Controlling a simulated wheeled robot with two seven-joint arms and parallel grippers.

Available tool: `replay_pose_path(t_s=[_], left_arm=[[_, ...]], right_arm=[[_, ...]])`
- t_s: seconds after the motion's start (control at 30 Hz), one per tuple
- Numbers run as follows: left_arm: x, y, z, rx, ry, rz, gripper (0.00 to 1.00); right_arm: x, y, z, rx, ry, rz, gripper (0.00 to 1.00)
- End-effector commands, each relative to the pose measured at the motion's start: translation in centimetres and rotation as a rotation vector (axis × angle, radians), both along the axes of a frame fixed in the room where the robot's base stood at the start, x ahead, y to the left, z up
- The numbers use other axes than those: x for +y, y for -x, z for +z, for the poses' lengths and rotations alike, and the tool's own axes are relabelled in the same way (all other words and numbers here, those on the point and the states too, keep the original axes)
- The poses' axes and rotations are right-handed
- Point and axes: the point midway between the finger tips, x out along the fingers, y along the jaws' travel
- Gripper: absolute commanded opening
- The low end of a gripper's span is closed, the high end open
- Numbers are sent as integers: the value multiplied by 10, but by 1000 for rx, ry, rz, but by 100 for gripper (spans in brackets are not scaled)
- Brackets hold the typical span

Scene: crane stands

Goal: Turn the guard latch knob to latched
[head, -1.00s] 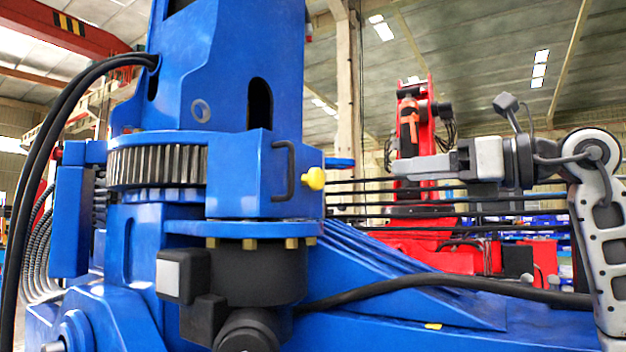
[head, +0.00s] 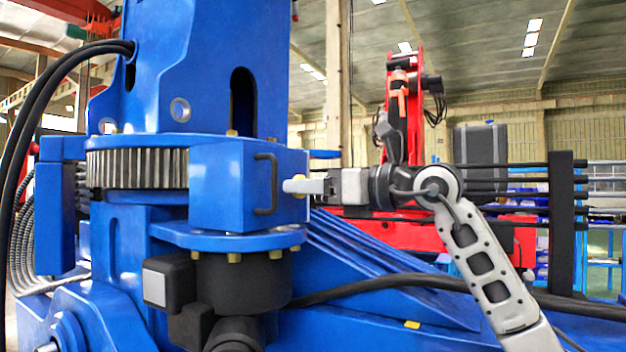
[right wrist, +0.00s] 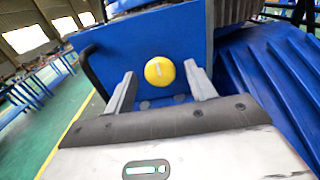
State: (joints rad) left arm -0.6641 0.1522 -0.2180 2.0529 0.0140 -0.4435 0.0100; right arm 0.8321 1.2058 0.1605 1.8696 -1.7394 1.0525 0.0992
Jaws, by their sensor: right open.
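The yellow guard latch knob (right wrist: 159,71) sits on the side face of the blue guard box (head: 222,187). In the right wrist view its round face carries a short pale mark. My right gripper (right wrist: 160,88) is open, with one finger on each side of the knob and a visible gap to each. In the head view the right gripper (head: 294,186) reaches in from the right at knob height, and its fingers hide most of the knob. I cannot tell how deep the knob is between the fingers. My left gripper is not in view.
A black handle (head: 266,184) stands out from the box's front face, close to the fingertips. A toothed ring (head: 137,168) is left of the box. A thick black cable (head: 380,288) runs below my right arm. A red robot (head: 404,110) stands behind.

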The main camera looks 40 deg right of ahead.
Motion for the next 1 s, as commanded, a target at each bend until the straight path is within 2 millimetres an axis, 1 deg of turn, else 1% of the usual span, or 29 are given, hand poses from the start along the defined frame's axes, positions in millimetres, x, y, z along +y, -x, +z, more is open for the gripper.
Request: replay_pose_path(t_s=[0.17,0.27,0.3,0.33,0.67,0.87,1.0], left_arm=[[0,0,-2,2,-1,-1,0],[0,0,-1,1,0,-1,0],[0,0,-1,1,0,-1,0],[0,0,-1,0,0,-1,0],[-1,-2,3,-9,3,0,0],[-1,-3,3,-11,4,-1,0],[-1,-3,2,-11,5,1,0]], right_arm=[[0,0,0,0,0,0,55],[0,0,0,0,0,0,30],[0,0,0,0,0,0,19],[0,0,0,0,0,0,11],[0,0,0,7,-24,-1,11],[-1,1,0,32,-113,-2,11],[-1,1,0,63,-217,-2,11]])
